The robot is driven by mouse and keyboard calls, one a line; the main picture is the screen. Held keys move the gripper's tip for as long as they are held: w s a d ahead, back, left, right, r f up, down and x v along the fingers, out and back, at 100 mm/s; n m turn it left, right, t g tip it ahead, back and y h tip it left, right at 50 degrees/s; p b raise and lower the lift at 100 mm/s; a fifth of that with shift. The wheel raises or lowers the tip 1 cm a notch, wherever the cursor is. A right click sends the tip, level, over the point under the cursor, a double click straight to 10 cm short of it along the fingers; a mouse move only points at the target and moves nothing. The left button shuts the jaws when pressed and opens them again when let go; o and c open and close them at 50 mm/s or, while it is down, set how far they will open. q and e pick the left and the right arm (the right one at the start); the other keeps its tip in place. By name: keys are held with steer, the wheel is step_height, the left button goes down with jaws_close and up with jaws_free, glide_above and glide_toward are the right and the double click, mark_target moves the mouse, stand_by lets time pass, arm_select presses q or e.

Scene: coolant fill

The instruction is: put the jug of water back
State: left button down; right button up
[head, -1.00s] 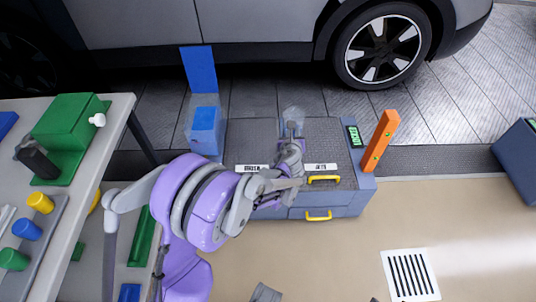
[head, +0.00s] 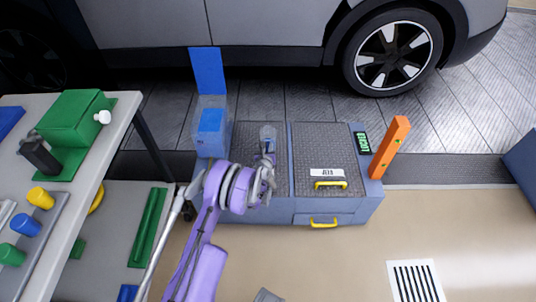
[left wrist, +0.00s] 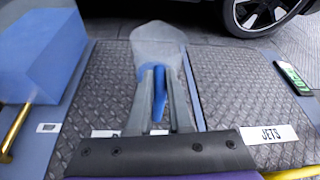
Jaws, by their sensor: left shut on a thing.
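The jug (head: 267,135) is a pale, see-through vessel with a blue part. It is small in the head view, above the left dark plate (head: 246,140) of the low blue-grey unit (head: 342,211). My left gripper (head: 266,168) is shut on it. In the left wrist view the two grey fingers of the gripper (left wrist: 160,95) are around the blue part, and the clear jug body (left wrist: 157,42) shows beyond them. I cannot tell whether the jug touches the plate. My right gripper is not in view.
The right plate (head: 321,145) is labelled "JETS" and has a yellow handle (head: 330,184). A blue box (head: 210,121) stands left, an orange post (head: 390,147) right. A car (head: 270,30) is behind. A grey table (head: 93,160) with green items stands left. Floor in front is largely clear.

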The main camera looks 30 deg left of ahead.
arm_select(q)
steer(key=shift+f+b, duration=0.4)
steer(key=shift+f, duration=1.55)
steer(key=c, duration=1.3)
jaws_free()
steer(key=shift+f, duration=0.15)
steer(key=o, duration=0.5)
steer(key=shift+c, duration=0.2)
